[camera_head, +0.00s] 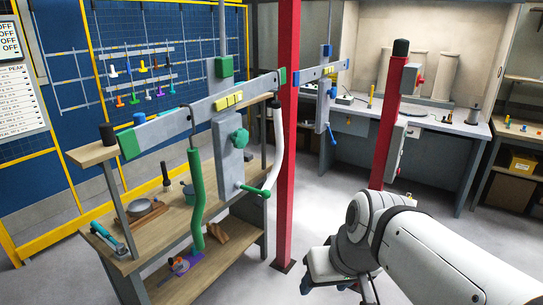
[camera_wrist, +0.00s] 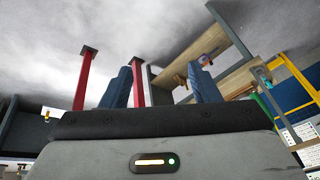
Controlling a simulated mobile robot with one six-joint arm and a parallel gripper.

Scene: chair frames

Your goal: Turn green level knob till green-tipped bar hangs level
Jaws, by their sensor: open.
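The grey bar with green tips (camera_head: 190,116) hangs above the workbench in the head view. Its left end sits lower in the picture than its right end; how much of this slant is perspective, I cannot tell. A green lobed knob (camera_head: 239,138) is on the grey upright plate below the bar. A green lever (camera_head: 256,191) sticks out lower on that plate. No label shows which is the level knob. My gripper (camera_head: 330,283) is low, right of the plate and well apart from it. In the wrist view its two blue fingers (camera_wrist: 160,87) are spread with nothing between them.
A red post (camera_head: 284,150) stands just right of the plate, between it and my arm. A wooden workbench (camera_head: 150,235) with tools lies under the bar. A blue-tipped bar (camera_head: 318,72) hangs behind. Another red post (camera_head: 388,125) stands further right. Grey floor between is open.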

